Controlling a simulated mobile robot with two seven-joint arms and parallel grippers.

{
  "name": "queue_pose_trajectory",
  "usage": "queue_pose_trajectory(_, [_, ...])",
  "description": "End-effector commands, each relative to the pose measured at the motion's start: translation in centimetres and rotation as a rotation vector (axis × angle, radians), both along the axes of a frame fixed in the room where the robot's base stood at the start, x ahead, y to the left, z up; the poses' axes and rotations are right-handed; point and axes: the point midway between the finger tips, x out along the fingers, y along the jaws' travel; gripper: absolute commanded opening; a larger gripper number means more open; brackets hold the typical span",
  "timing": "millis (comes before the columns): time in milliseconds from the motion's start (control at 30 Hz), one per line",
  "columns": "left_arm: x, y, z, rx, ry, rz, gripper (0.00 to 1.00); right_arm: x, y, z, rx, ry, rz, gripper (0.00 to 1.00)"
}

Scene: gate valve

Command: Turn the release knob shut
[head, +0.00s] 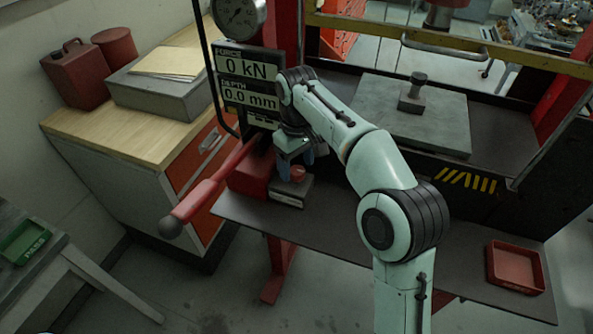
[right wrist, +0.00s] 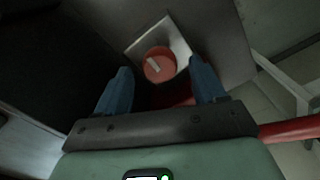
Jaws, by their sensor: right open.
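The release knob (head: 298,173) is a small round red knob on a grey block at the press's left side. In the right wrist view the knob (right wrist: 159,65) shows from above with a pale bar-shaped mark, on a light square plate (right wrist: 177,40). My right gripper (head: 296,158) points down just above the knob in the head view. Its two blue fingers are apart, and in the right wrist view the gripper (right wrist: 160,82) has the knob between and a little beyond the fingertips. Contact with the knob does not show. My left gripper is not in view.
A red lever (head: 205,192) with a dark ball end sticks out left of the knob. A display panel (head: 247,75) reads 0 kN and 0.0 mm. A red tray (head: 516,267) lies at the right of the dark bench. A wooden-topped cabinet (head: 93,127) stands left.

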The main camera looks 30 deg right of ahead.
Motion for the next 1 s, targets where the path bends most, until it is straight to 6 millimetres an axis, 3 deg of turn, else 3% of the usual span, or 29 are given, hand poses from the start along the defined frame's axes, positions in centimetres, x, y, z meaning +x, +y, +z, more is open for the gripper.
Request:
queue_pose_trajectory(133, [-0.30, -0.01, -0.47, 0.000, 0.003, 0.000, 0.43, -0.01, -0.01, -1.22, 0.000, 0.000, -0.001, 0.70])
queue_pose_trajectory(467, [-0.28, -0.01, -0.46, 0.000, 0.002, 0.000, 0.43, 0.05, 0.00, -1.37, 0.000, -0.002, 0.000, 0.70])
queue_pose_trajectory(633, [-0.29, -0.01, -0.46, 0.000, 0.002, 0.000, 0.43, 0.05, 0.00, -1.36, 0.000, -0.002, 0.000, 0.14])
queue_pose_trajectory(1000, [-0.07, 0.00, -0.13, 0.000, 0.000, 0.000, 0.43, 0.07, 0.00, -1.28, 0.000, -0.002, -0.042, 0.14])
